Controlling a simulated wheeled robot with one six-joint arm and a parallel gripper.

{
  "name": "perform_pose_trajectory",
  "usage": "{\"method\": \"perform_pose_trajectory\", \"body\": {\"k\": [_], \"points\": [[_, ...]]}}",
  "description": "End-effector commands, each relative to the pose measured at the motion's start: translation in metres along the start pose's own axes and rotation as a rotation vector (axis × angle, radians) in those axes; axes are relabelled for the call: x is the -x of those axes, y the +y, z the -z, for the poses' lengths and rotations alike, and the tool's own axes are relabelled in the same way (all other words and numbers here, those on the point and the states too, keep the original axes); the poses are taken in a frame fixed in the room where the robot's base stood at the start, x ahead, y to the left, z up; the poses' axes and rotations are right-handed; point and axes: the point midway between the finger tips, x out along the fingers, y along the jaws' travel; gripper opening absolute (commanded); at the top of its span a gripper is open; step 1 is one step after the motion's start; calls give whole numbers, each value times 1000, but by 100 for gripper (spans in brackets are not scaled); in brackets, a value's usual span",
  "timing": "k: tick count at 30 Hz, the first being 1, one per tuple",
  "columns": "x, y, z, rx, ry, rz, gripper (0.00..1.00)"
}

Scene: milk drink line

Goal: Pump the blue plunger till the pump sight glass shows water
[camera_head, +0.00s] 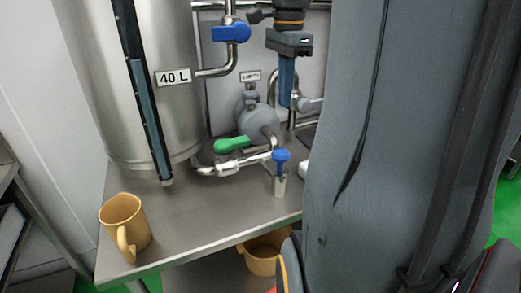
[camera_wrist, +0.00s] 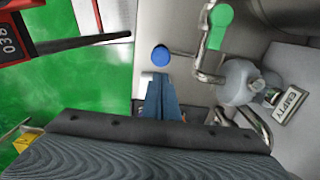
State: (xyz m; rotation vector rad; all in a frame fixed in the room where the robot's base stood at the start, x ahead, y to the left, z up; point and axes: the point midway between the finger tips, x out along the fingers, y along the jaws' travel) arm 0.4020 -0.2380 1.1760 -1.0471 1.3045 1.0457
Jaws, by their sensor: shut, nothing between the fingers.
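The blue plunger (camera_head: 281,157) tops a small pale cylinder at the front of the steel table. Its round blue knob shows in the wrist view (camera_wrist: 161,55), just beyond the fingertips. My gripper (camera_head: 286,103) points down, shut and empty, above the plunger in the head view; its blue-grey fingers show in the wrist view (camera_wrist: 158,82). They look apart from the knob. A grey round pump body (camera_head: 258,123) stands behind the plunger, with a sign (camera_wrist: 291,106) beside it that reads EMPTY. I cannot make out the sight glass or any water in it.
A steel tank (camera_head: 85,60) marked 40 L stands at left. A green valve handle (camera_head: 232,145) and a blue one (camera_head: 230,32) sit on pipes near my gripper. A tan mug (camera_head: 124,225) stands at the table's front left; another tan container (camera_head: 262,260) is below.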

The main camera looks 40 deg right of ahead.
Motion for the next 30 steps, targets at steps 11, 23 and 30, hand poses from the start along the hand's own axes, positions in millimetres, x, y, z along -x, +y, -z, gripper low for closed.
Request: {"method": "perform_pose_trajectory", "body": {"k": [11, 23, 30], "points": [[3, 4, 8, -19, 0, -1, 0], [-33, 4, 7, -17, -2, -6, 0], [-81, 4, 7, -16, -2, -6, 0]]}}
